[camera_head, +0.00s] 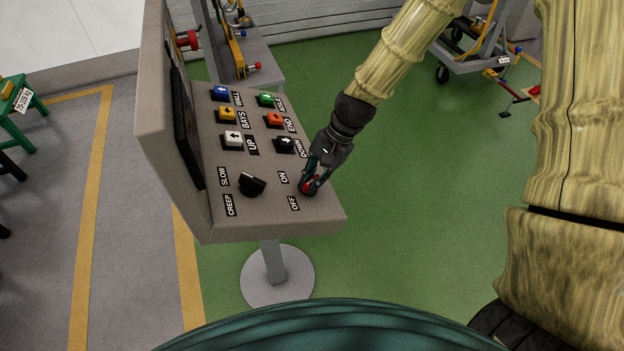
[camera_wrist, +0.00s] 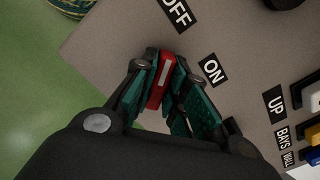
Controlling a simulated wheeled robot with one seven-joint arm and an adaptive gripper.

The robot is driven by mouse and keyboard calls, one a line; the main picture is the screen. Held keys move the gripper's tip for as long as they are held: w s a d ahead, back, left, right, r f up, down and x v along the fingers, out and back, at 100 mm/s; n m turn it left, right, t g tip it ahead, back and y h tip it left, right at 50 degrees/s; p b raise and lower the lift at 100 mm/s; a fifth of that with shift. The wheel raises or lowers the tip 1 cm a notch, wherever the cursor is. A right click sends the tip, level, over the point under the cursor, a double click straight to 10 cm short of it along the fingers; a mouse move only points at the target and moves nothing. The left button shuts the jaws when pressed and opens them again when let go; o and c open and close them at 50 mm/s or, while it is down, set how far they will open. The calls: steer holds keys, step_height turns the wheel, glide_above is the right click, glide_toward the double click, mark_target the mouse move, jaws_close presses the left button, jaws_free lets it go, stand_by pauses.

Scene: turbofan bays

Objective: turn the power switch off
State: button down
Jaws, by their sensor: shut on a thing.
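The power switch is a red knob (camera_wrist: 161,82) with a white line on it, between the OFF label (camera_wrist: 178,12) and the ON label (camera_wrist: 211,70) in the wrist view. In the head view the red switch (camera_head: 306,187) sits at the right front of the grey control panel (camera_head: 270,215), mostly hidden by my fingers. My gripper (camera_head: 313,183) comes down from the upper right and is shut on the switch, one finger on each side. In the wrist view the gripper (camera_wrist: 160,92) shows teal finger pads against the knob. I cannot tell which label the white line points at.
A black knob (camera_head: 252,184) with SLOW and CREEP labels stands left of the switch. Several coloured push buttons, among them an orange END button (camera_head: 273,120) and a black DOWN button (camera_head: 284,145), lie behind. The green floor (camera_head: 400,210) right of the panel is clear.

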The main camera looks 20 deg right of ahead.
steer(key=c, duration=1.4)
jaws_free()
steer(key=shift+f, duration=0.1)
steer(key=shift+c, duration=0.2)
steer(key=v, duration=1.2)
